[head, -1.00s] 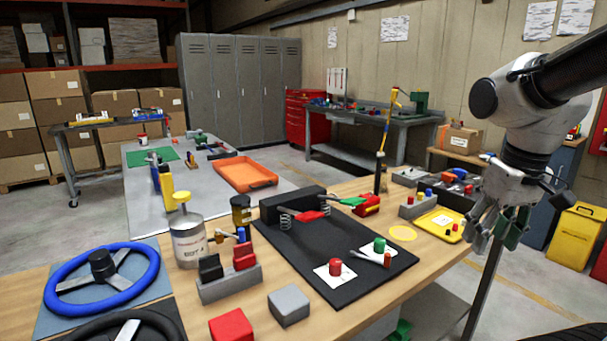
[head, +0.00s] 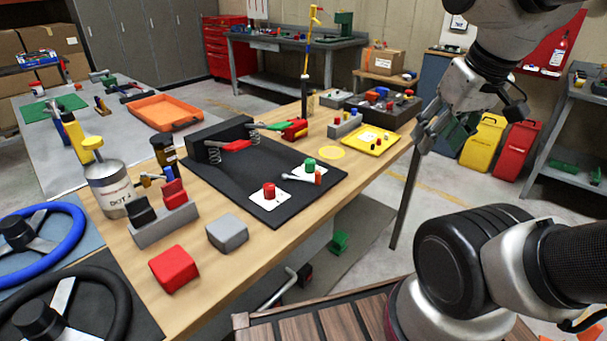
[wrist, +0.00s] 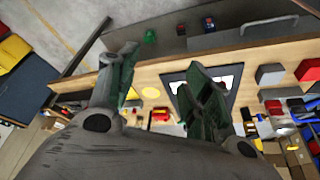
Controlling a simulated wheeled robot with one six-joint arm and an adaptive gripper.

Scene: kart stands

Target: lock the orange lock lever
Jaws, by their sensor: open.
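I cannot tell for sure which part is the orange lock lever. A small orange piece (head: 318,177) stands at the end of a pale bar (head: 298,178) on the black mat (head: 240,178), beside a green knob (head: 310,165). A red knob (head: 269,190) stands nearer on the same mat. My gripper (head: 432,132) is open and empty, beyond the bench's right edge and well apart from the mat. In the wrist view my gripper's dark green fingers (wrist: 165,80) are spread, with the bench between and beyond them.
A yellow tray (head: 372,138) lies near the right edge, with a dark box of parts (head: 385,108) behind. A grey block (head: 227,233) and red block (head: 173,269) are in front.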

